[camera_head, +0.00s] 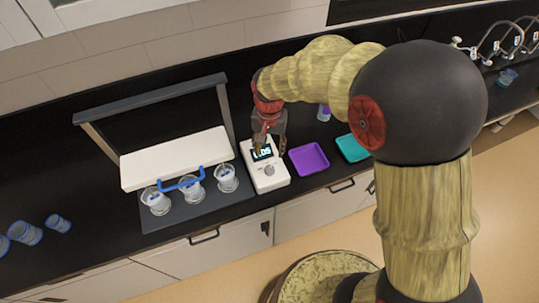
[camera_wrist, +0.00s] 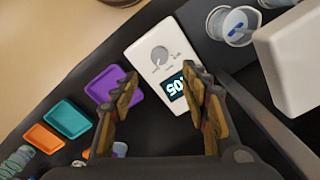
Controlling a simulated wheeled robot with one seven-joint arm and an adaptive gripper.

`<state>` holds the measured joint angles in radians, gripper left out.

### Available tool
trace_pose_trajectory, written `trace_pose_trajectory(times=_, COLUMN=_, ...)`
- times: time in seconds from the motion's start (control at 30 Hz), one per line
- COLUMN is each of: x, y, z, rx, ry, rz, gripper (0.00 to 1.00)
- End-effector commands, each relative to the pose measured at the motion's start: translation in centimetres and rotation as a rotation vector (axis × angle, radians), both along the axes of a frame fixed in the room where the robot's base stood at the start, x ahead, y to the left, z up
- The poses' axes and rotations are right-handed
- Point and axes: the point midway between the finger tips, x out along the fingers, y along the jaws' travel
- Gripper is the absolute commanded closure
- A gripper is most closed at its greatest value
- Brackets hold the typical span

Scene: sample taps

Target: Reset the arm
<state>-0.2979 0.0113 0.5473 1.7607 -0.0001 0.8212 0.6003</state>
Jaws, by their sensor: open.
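My arm reaches over the black counter in the head view. My gripper (camera_head: 269,135) hangs just above the white device with a lit display and a knob (camera_head: 265,174). In the wrist view my gripper (camera_wrist: 163,88) is open, its two fingers apart with nothing between them. The white device also shows in the wrist view (camera_wrist: 147,62), with its display between the fingertips. I see no contact between the fingers and the device, though the exact gap is hard to judge.
Left of the device is a stand with a white panel (camera_head: 175,157), a blue handle (camera_head: 183,183) and beakers (camera_head: 227,178) below. Right of it lie a purple tray (camera_head: 309,159) and a teal tray (camera_head: 352,148). Taps (camera_head: 492,45) stand far right. Blue-rimmed cups (camera_head: 25,233) lie far left.

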Motion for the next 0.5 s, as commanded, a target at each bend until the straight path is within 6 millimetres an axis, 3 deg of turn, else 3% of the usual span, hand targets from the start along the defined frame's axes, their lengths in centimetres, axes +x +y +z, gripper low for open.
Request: trace_pose_trajectory(times=0.5, x=-0.04, y=-0.01, z=0.71, rx=-0.001, ry=0.001, rz=0.0, gripper=0.54)
